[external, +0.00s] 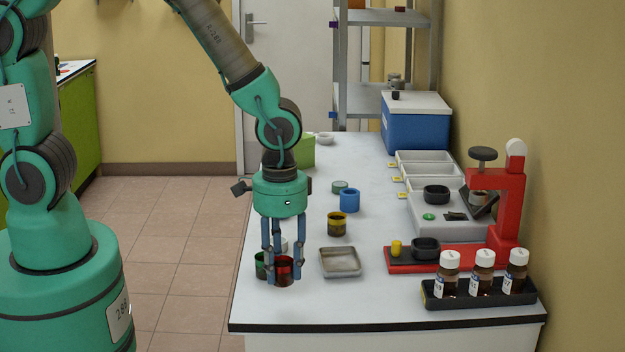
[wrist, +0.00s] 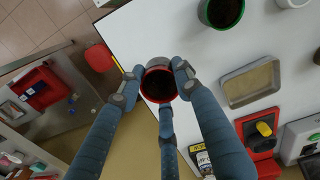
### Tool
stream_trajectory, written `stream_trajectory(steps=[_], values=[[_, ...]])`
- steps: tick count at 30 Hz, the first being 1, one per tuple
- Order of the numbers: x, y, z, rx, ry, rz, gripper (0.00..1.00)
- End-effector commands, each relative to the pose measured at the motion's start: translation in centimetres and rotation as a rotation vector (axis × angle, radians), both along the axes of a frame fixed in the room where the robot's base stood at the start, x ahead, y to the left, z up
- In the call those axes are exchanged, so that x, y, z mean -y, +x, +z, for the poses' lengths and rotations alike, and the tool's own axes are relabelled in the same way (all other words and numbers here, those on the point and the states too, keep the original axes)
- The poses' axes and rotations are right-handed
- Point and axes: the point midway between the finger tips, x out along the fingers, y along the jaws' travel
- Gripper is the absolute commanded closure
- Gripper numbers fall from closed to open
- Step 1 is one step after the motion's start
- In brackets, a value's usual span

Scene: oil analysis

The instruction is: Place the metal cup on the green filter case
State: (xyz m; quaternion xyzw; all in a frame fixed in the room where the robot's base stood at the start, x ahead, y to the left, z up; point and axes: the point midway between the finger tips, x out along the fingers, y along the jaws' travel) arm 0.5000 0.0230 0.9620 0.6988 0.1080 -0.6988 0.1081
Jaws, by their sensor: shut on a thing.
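My gripper (external: 284,270) is shut on a small red cup (external: 285,272) with dark contents, near the table's front left corner. In the wrist view the red cup (wrist: 145,70) sits between the fingers, its opening facing the camera. Whether it touches the table is unclear. A green cup (external: 262,266) stands just left of it and shows dark contents in the wrist view (wrist: 209,13). I cannot tell which thing is the metal cup.
A square metal dish (external: 340,262) lies right of the gripper. A yellow cup (external: 337,224) and blue cup (external: 349,201) stand behind it. Brown bottles (external: 482,272) in a black rack and a red device (external: 508,205) occupy the right side. Clear white tabletop (external: 300,311) lies in front.

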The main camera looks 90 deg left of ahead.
Motion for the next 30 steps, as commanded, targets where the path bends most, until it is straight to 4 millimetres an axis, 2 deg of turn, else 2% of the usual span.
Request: stream_trajectory(steps=[8,14,20,30], values=[[-0.3,0.2,0.1,0.000,0.000,0.001,0.92],[-2.0,1.1,0.3,0.000,0.000,0.008,0.92],[-5.8,2.9,0.8,0.000,0.000,0.018,0.92],[-15.1,5.6,1.7,-0.001,0.000,0.038,0.92]])
